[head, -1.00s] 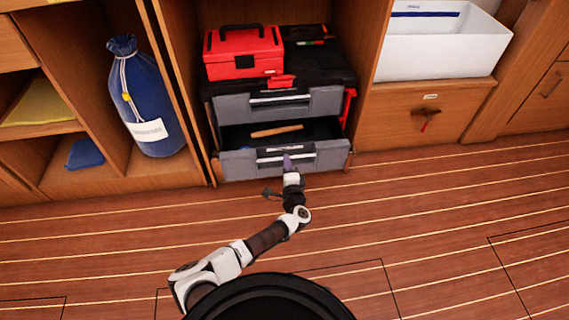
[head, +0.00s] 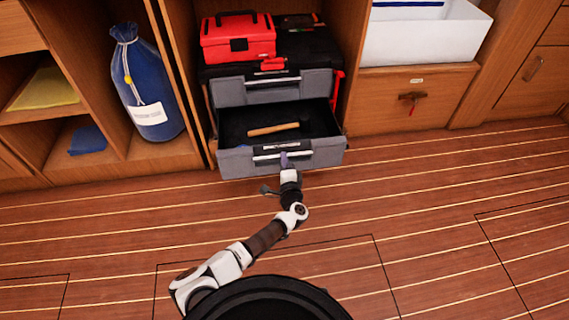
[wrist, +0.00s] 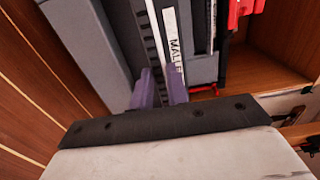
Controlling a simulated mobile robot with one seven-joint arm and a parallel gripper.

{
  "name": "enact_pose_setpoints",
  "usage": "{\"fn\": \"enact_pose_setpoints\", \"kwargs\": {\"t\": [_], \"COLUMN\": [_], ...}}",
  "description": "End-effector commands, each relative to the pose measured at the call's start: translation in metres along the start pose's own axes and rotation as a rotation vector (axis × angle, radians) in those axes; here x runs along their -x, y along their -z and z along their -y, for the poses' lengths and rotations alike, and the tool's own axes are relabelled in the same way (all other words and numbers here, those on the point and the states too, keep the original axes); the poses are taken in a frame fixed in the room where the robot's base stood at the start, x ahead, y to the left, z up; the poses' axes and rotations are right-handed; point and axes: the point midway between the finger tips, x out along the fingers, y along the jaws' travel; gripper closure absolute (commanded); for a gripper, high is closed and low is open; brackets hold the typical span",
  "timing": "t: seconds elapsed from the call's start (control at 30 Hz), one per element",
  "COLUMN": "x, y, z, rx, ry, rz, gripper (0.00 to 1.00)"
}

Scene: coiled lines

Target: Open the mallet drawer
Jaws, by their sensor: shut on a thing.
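The mallet drawer (head: 235,162) is the lower grey drawer of the tool chest, and it stands pulled out. A mallet with a wooden handle (head: 268,130) and a dark head lies inside it. My gripper (head: 285,160) is at the middle of the drawer front, shut on its handle.
The upper grey drawer (head: 240,90) is shut, with a red toolbox (head: 238,42) on top of the chest. A blue bag (head: 145,85) stands in the left cubby. The striped floor (head: 430,200) in front is clear.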

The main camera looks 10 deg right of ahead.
Motion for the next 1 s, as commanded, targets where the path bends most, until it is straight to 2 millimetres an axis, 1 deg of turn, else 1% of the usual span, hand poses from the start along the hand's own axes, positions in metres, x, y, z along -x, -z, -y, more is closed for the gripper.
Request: {"fn": "enact_pose_setpoints", "kwargs": {"t": [0.43,0.47,0.6,0.87,1.0], "x": [-0.0008,-0.0008,-0.0008,-0.0008,-0.0009], "y": [0.0001,0.0001,0.0001,0.0001,0.0002], "z": [0.0004,0.0003,0.0003,0.0006,0.0096], "rx": [0.000,0.000,0.000,0.000,0.002], "ry": [0.000,0.000,0.000,0.000,0.001], "rz": [0.000,0.000,0.000,-0.001,0.000], "gripper": [1.00,0.81,0.63,0.62,0.62]}}
